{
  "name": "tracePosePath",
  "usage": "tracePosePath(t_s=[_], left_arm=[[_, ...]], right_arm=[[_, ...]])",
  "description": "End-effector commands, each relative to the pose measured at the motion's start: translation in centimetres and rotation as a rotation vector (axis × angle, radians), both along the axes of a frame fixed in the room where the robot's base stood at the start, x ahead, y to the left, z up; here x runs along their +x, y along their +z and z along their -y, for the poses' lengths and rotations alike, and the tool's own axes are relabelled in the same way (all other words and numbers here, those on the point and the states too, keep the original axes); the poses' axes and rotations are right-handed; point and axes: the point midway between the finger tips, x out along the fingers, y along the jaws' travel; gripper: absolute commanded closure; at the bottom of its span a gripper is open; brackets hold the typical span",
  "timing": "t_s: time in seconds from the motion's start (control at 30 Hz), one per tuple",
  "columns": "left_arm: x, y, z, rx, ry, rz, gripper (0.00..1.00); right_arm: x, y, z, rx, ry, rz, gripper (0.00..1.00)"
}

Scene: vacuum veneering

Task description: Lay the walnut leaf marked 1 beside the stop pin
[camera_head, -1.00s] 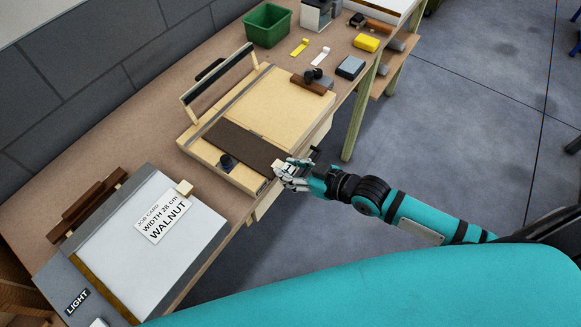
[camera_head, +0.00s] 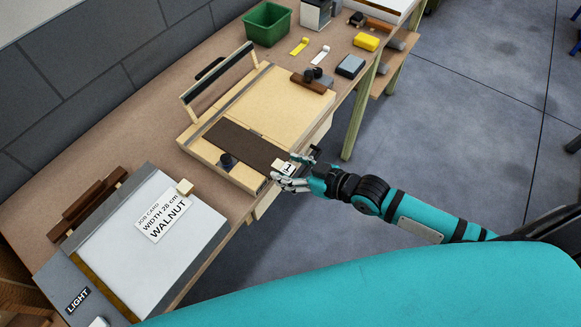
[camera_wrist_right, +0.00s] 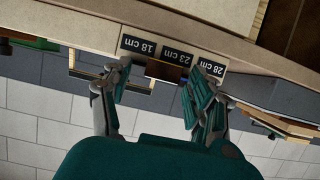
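The dark walnut leaf (camera_head: 240,143) lies flat across the near part of a pale wooden board (camera_head: 283,110). A white tag marked 1 (camera_head: 288,168) shows at its right end, close to my right gripper (camera_head: 287,180). My left gripper is out of view.
Labels for 18, 23 and 28 cm (camera_wrist_right: 178,57) line the board's front edge. A job card reading walnut, 28 cm (camera_head: 163,217) lies on a white panel at the left. A brown block with dark knobs (camera_head: 313,82) sits at the board's far end. A green bin (camera_head: 268,24) stands behind.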

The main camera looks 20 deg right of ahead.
Motion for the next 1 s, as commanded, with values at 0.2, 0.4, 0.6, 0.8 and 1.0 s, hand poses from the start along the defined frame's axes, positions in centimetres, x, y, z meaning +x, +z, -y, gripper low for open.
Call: tracePosePath(t_s=[0.2, 0.4, 0.6, 0.8, 1.0], left_arm=[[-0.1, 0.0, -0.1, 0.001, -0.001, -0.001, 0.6], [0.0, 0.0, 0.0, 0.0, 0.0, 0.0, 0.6], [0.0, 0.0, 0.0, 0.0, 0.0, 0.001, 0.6], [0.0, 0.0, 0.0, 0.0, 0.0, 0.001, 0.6], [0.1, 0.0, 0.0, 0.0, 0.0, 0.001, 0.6]], right_arm=[[-0.2, 0.0, 0.2, -0.001, 0.0, -0.002, 0.41], [-2.4, 1.0, 1.8, -0.003, 0.002, -0.004, 0.41], [-5.7, 2.6, 4.4, -0.004, 0.001, -0.006, 0.41], [-7.8, 3.9, 6.1, -0.002, 0.0, -0.003, 0.41], [-8.7, 4.4, 6.8, -0.001, 0.0, -0.002, 0.41]])
